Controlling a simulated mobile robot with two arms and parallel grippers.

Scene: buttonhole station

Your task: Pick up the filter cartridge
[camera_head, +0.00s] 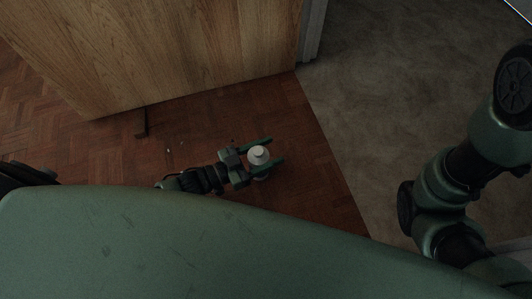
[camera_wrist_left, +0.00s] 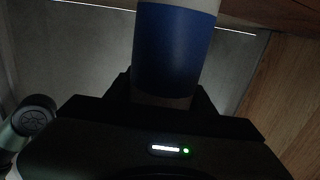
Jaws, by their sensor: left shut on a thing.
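The filter cartridge (camera_head: 258,156) shows from above in the head view as a small white round thing with a raised cap. My left gripper (camera_head: 265,153) has one finger on each side of it and is shut on it. In the left wrist view the cartridge (camera_wrist_left: 175,50) stands up between the dark fingers, with a wide blue band and a pale upper end. Its lower part is hidden by the gripper. My right arm is at the right of the head view, but its gripper cannot be made out.
A wooden panel (camera_head: 170,45) stands at the upper left, with a dark bracket (camera_head: 141,122) by its lower edge. The reddish parquet floor (camera_head: 310,160) lies under the left gripper. Grey carpet (camera_head: 400,80) to the right is clear apart from my right arm.

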